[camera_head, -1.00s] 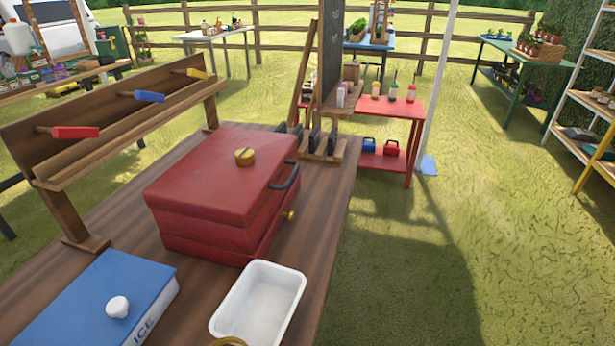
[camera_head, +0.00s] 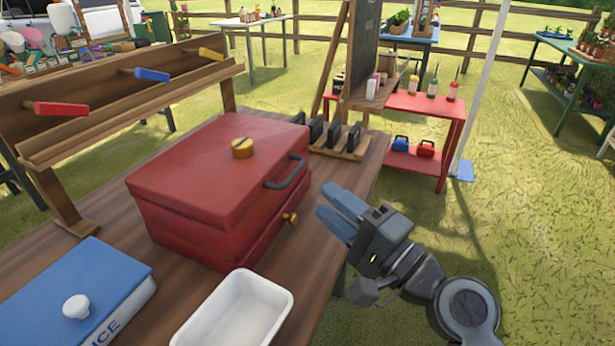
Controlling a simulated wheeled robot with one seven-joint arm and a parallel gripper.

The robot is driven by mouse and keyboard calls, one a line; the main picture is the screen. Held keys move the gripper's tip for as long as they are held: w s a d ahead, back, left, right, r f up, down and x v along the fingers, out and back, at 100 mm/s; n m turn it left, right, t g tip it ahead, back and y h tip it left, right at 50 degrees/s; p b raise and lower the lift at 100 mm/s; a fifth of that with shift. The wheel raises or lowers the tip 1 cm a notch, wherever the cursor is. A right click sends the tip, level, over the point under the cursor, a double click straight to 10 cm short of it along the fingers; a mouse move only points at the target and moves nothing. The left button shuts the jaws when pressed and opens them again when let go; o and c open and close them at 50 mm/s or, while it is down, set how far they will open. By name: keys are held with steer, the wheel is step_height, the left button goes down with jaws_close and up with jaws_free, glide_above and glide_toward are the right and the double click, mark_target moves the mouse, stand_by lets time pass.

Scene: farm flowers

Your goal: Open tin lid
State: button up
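A red box-shaped tin (camera_head: 215,190) stands on the wooden table, its lid shut. A round yellow knob (camera_head: 242,148) sits on top of the lid. A dark curved handle (camera_head: 287,172) is on the lid's right edge, and a small brass knob (camera_head: 290,218) is lower on that side. My gripper (camera_head: 327,204) is to the right of the tin, apart from it, with its blue-grey fingers pointing toward the handle side. The fingers look close together, but the gap between them is hard to judge. Nothing shows between them.
A white tray (camera_head: 284,292) lies in front of the tin. A blue-lidded ice box (camera_head: 50,290) is at the front left. A wooden rack (camera_head: 110,95) with coloured handles stands behind. A dark-slotted stand (camera_head: 345,150) is behind right. Grass is open on the right.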

steer(key=x, duration=0.7)
steer(key=shift+w+a+p, duration=0.25)
steer(key=shift+a+p, duration=0.05)
steer(key=shift+p, duration=0.05)
steer(key=shift+r, duration=0.1)
jaws_close()
stand_by(1.0)
